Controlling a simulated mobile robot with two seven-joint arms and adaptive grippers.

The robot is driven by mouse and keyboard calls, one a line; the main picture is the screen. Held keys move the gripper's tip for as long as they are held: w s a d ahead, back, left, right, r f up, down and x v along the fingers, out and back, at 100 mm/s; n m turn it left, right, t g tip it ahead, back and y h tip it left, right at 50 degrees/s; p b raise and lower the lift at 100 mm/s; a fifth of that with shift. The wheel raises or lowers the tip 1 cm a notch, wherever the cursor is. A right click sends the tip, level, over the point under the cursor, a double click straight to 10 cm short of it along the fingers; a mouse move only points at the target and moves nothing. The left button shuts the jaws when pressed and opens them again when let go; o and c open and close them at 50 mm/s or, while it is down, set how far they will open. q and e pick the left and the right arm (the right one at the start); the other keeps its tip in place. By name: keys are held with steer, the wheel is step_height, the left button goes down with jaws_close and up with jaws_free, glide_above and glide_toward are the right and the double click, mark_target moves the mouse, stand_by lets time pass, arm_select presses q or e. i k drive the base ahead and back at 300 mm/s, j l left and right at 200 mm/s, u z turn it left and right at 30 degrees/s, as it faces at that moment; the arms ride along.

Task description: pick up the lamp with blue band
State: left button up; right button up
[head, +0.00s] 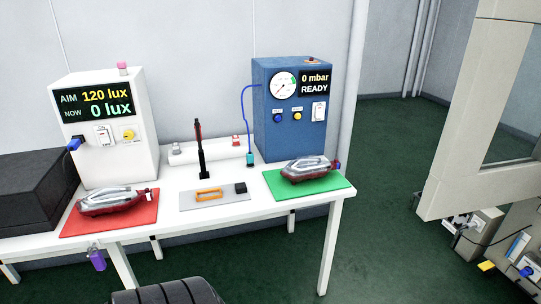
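Two red-and-clear tail lamps lie on the white table. One lamp (112,202) lies on a red mat (75,225) at the left; its right end looks red and pale. The other lamp (308,170) lies on a green mat (335,183) at the right, with a small blue-purple patch at its right end. This patch may be the blue band, but it is too small to be sure.
A white lux meter box (100,155) and a blue pressure box (290,135) stand behind the lamps. Between the mats, a grey plate (232,203) holds an orange frame, near an upright black stand (203,155). A black box (35,190) is at left; a beige cabinet (450,170) at right.

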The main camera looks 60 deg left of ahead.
mark_target(303, 168)
steer(key=u, duration=1.6)
